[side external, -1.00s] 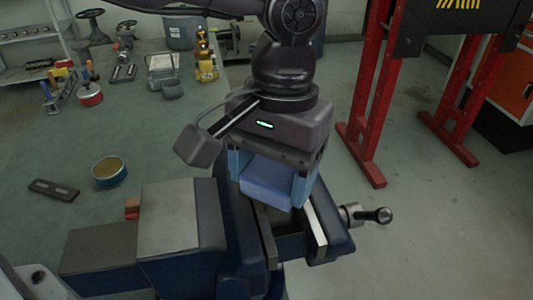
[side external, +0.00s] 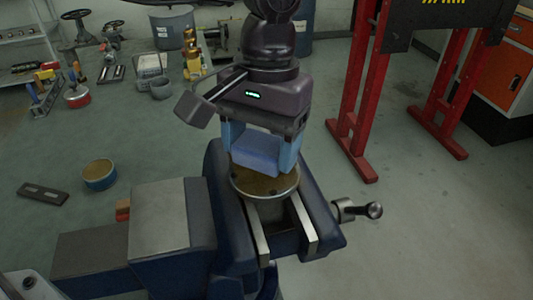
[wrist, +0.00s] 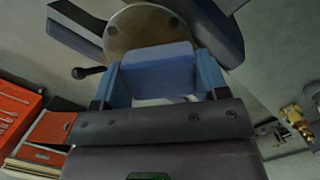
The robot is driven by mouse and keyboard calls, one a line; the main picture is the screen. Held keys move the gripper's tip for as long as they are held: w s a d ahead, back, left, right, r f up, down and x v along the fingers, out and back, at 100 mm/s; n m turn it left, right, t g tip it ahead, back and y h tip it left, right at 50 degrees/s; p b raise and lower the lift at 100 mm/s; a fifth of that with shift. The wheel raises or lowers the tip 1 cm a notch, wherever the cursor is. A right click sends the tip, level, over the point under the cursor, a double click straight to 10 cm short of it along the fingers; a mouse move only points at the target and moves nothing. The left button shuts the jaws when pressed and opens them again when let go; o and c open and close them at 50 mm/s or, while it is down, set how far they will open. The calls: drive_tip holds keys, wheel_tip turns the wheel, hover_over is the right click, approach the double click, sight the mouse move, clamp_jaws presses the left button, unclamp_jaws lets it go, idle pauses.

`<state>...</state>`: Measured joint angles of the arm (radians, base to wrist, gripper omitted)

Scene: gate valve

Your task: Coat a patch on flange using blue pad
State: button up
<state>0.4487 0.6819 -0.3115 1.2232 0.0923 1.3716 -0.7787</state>
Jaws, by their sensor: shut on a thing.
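The flange (side external: 284,190) is a round, tan-topped disc with a metal rim and bolt holes, lying face up at the vise jaws. It also shows in the wrist view (wrist: 140,30), partly hidden by the pad. My gripper (side external: 258,152) points down over the flange's far part. Its light-blue fingers are shut on the blue pad (side external: 256,160), a block that also shows between the fingers in the wrist view (wrist: 158,72). The pad's lower edge overlaps the flange face in the picture; I cannot tell whether they touch. No coated patch is clear on the visible face.
The dark blue vise (side external: 172,215) has a handle (side external: 368,210) at its right. An open round tin (side external: 99,175) and a dark flat bar (side external: 43,194) lie on the green surface at left. A red stand (side external: 362,110) is behind right. Tools stand at the back left.

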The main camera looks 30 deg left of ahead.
sight(255, 130)
drive_tip(key=shift+w+a, duration=1.1)
drive_tip(key=shift+w, duration=0.05)
drive_tip(key=shift+d, duration=0.7)
drive_tip(key=shift+s+d, duration=2.9)
wheel_tip(255, 130, up, 8)
